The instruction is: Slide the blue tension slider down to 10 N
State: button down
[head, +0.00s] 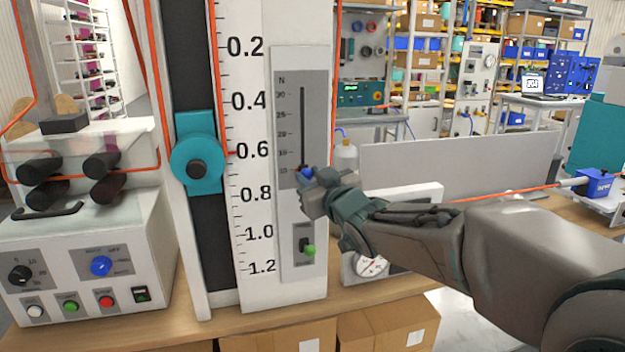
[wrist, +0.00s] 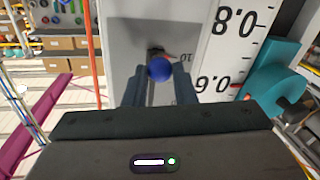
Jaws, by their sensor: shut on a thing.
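The tension slider has a blue knob (head: 306,173) on a vertical dark slot (head: 302,125) in a grey scale plate (head: 285,110) marked N. The knob sits at the low end of the slot, beside the lowest number, 10, with a red pointer at its level. In the wrist view the blue knob (wrist: 160,69) lies between the two fingers, and the number 10 shows just beside it. My gripper (head: 312,180) is shut on the knob, reaching in from the right. It partly hides the knob in the head view.
A teal carriage (head: 197,160) with a round hub is on the scaled column to the left. A round dial gauge (head: 371,265) stands below my wrist. An orange cable runs at right.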

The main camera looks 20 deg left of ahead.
jog(key=shift+f, duration=0.25)
jog(key=c, duration=1.2)
grip_release()
jog(key=b+v, duration=0.1)
jog(key=v, duration=1.3)
jog(key=shift+w, duration=0.1)
